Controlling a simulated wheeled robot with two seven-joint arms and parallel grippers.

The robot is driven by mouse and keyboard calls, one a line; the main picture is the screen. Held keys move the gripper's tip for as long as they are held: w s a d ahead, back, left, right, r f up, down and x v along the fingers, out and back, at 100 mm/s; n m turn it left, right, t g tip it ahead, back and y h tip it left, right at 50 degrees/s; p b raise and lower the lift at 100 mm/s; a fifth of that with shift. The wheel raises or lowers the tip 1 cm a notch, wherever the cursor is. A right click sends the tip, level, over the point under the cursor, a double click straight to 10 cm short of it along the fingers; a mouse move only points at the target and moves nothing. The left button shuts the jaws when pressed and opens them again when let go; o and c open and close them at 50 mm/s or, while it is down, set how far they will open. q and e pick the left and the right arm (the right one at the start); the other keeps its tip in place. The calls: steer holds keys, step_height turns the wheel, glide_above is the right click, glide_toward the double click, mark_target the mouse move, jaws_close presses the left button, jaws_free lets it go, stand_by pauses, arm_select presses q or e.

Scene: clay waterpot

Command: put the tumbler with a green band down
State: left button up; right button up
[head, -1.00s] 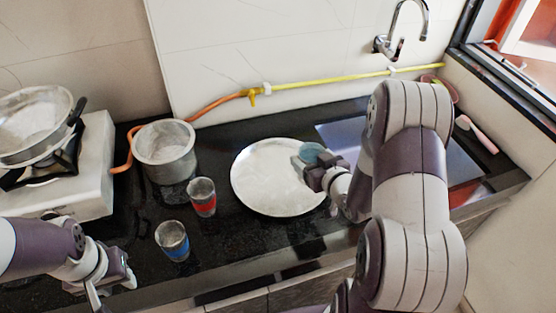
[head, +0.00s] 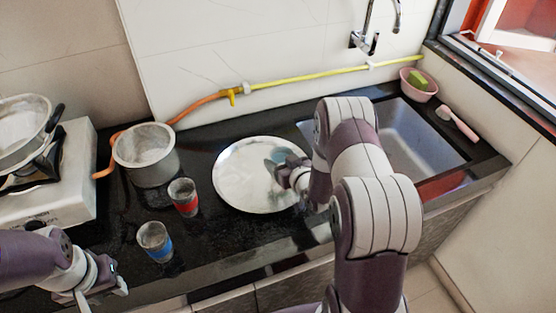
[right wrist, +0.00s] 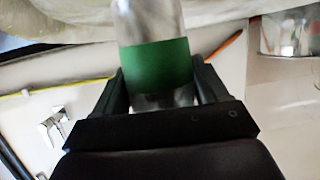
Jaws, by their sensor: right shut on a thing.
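The tumbler with a green band (right wrist: 157,62) is between the fingers of my right gripper (right wrist: 158,88) in the right wrist view, which looks upside down. In the head view my right gripper (head: 283,171) is over the right part of a round steel plate (head: 236,196). The tumbler shows there only as a small bluish-grey shape (head: 286,154), partly hidden by the gripper. I cannot tell whether it touches the plate. My left gripper (head: 104,292) is at the lower left, its fingers apart and empty.
A red-banded tumbler (head: 185,203) and a blue-banded tumbler (head: 157,250) stand left of the plate. A steel pot (head: 147,166) is behind them, beside a stove (head: 65,185). A sink (head: 415,140) lies right, with a pink bowl (head: 412,90) behind it.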

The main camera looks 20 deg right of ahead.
steer(key=o, duration=1.2)
steer(key=shift+d+f, duration=0.1)
steer(key=shift+c, duration=0.2)
steer(key=shift+w, duration=0.1)
steer(key=shift+r+p, duration=0.3)
steer(key=shift+p, duration=0.05)
steer(key=v, duration=1.1)
steer(key=s+a+r+g, duration=0.3)
steer(key=s+a+g, duration=0.1)
steer(key=s+g, duration=0.2)
steer(key=s+a+r+g, duration=0.2)
steer(key=s+a+g, duration=0.3)
steer(key=s+g, duration=0.1)
steer(key=shift+s+a+r+g, duration=0.2)
steer(key=shift+s+r+g, duration=0.15)
steer(key=shift+s, duration=0.25)
